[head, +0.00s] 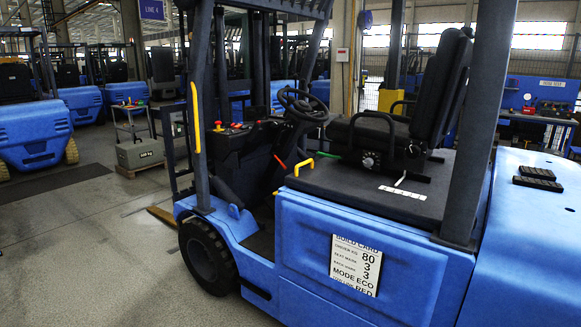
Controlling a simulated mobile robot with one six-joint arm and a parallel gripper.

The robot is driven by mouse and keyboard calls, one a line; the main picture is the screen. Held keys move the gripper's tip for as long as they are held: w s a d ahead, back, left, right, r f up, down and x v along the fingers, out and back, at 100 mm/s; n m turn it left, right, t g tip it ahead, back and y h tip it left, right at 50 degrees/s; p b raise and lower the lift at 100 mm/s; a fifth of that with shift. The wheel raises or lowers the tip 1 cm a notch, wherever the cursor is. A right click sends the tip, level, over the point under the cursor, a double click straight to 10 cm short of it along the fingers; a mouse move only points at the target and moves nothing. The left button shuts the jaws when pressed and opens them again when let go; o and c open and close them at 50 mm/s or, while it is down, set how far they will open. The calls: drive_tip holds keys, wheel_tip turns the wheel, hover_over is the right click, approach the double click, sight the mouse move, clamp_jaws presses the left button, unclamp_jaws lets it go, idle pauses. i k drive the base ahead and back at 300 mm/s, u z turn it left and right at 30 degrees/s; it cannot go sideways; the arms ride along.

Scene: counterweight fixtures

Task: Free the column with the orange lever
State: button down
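A small orange-red lever (280,162) sticks out at a slant, low beside the steering column of the blue forklift. The dark steering wheel (303,103) stands above it, tilted, on the column (298,133), whose lower part is partly hidden by the seat deck. I cannot tell from here whether the column is locked. My gripper is not in view.
The black seat (442,90) stands right of the wheel, with a green lever (329,155) and a yellow handle (303,166) near it. A dark pillar (478,130) rises at the right. A build card (355,265) is on the side panel. Floor (95,250) at left is clear.

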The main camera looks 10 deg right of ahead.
sight(274, 154)
drive_tip(key=u, duration=0.55)
drive_tip(key=i, duration=0.6)
drive_tip(key=u, duration=0.65)
drive_tip(key=i, duration=1.85)
drive_tip(key=z, duration=0.25)
